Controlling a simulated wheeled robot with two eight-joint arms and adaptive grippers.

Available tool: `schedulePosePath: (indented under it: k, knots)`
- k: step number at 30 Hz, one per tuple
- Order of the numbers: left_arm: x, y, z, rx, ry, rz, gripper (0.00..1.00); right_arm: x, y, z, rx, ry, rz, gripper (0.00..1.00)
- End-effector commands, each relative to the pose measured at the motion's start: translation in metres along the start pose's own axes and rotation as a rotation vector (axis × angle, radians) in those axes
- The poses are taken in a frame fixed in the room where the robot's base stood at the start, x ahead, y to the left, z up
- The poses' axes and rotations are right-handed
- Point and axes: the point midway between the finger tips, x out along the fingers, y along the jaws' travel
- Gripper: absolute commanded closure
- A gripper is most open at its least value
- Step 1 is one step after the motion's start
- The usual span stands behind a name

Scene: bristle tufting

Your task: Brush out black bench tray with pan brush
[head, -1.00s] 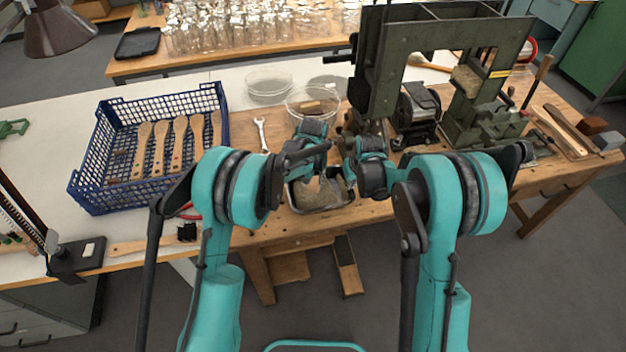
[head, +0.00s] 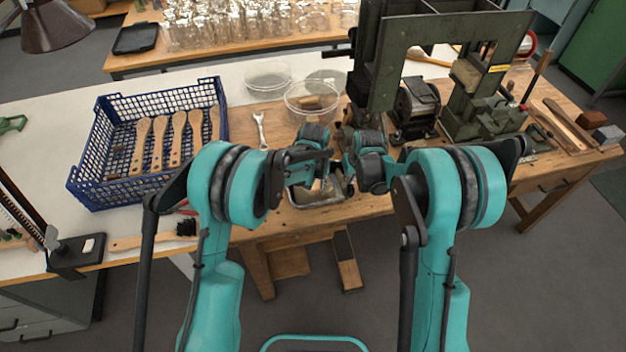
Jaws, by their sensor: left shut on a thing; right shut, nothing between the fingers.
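A small tray (head: 318,203) with a dark interior and a pale rim sits at the front edge of the wooden bench, partly hidden by my arms. Some tan material shows inside it. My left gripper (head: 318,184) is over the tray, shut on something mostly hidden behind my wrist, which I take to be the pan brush. My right gripper (head: 347,180) is shut and empty at the tray's right side. A black flat tray (head: 135,38) lies on the far table.
A blue crate (head: 90,160) with several wooden brush handles stands at left. A brush with dark bristles (head: 186,228) lies at the front left edge. Glass dishes (head: 312,98) and a wrench (head: 260,130) lie behind the tray. A green machine (head: 378,60) stands close behind my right arm.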

Motion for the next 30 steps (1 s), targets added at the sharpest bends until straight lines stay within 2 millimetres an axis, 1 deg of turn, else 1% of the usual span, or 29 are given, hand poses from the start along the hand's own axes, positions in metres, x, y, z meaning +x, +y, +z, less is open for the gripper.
schedulePosePath:
  k: [3, 8, 11, 18, 22, 26, 30]
  knots:
    - [0.001, 0.001, 0.003, 0.000, 0.000, 0.000, 0.91, 0.000, 0.000, 0.000, 0.000, 0.000, 0.000, 1.00]
    - [0.003, 0.000, 0.001, 0.000, 0.000, 0.000, 0.91, 0.000, 0.000, 0.000, 0.000, 0.000, 0.000, 1.00]
    - [0.004, -0.002, -0.005, -0.001, 0.001, 0.000, 0.91, 0.000, 0.000, 0.000, 0.000, 0.000, 0.000, 1.00]
    - [0.009, -0.007, -0.026, -0.001, 0.001, -0.001, 0.91, 0.000, 0.000, 0.000, 0.000, 0.000, 0.000, 1.00]
    - [0.011, -0.009, -0.032, -0.001, 0.002, -0.001, 0.91, 0.000, 0.000, 0.000, 0.000, 0.000, 0.000, 1.00]
    - [0.011, -0.004, -0.033, 0.001, 0.002, 0.000, 0.91, 0.000, 0.000, 0.000, 0.000, 0.000, 0.000, 1.00]
    - [0.010, 0.006, -0.036, 0.001, 0.002, 0.001, 0.91, 0.000, 0.000, 0.000, 0.000, 0.000, 0.000, 1.00]
